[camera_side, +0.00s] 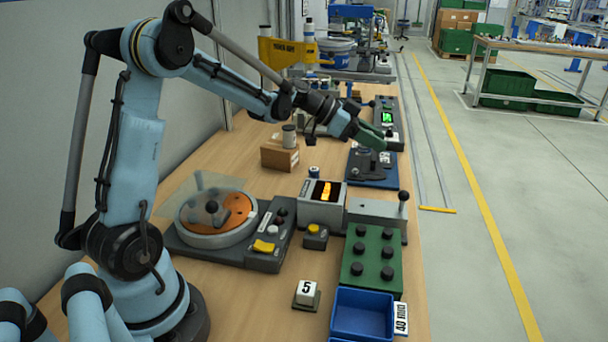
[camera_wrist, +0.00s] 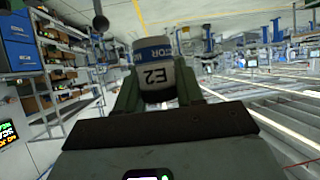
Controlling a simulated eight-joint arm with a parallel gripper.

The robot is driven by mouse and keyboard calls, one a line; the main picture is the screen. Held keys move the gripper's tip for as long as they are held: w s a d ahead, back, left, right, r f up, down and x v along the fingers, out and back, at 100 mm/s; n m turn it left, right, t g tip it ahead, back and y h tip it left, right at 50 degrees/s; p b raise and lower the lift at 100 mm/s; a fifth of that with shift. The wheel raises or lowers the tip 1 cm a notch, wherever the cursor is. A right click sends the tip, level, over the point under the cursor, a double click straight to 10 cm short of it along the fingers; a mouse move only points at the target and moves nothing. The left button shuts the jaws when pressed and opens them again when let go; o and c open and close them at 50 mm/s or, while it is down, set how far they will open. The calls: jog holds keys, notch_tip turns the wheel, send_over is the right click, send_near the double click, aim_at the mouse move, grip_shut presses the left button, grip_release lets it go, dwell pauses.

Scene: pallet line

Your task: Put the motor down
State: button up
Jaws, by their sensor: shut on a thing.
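In the side view my gripper (camera_side: 368,136) is at the far right part of the bench, in front of the device with the green screen and above a blue-based fixture (camera_side: 371,180). I cannot make out the motor clearly in the side view, and the wrist view does not show what lies under it.
A cardboard box (camera_side: 279,156) with a small can stands left of the gripper. A grey unit with an orange display (camera_side: 323,203), a green block with black knobs (camera_side: 371,255) and a blue bin (camera_side: 362,315) stand nearer. Bare wood shows around the box.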

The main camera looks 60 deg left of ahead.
jog(key=s+d+r+n+t+y, duration=0.1)
jog(key=s+d+r+n+y, duration=0.1)
jog(key=s+d+r, duration=0.35)
jog(key=s+d+r+n+t+y, duration=0.1)
jog(key=s+d+r+n+y, duration=0.15)
jog(key=s+r, duration=0.5)
jog(key=s+f+n+y, duration=0.3)
jog(key=s+f, duration=0.2)
jog(key=f, duration=0.6)
jog(key=shift+t, duration=0.4)
jog(key=shift+f, duration=0.1)
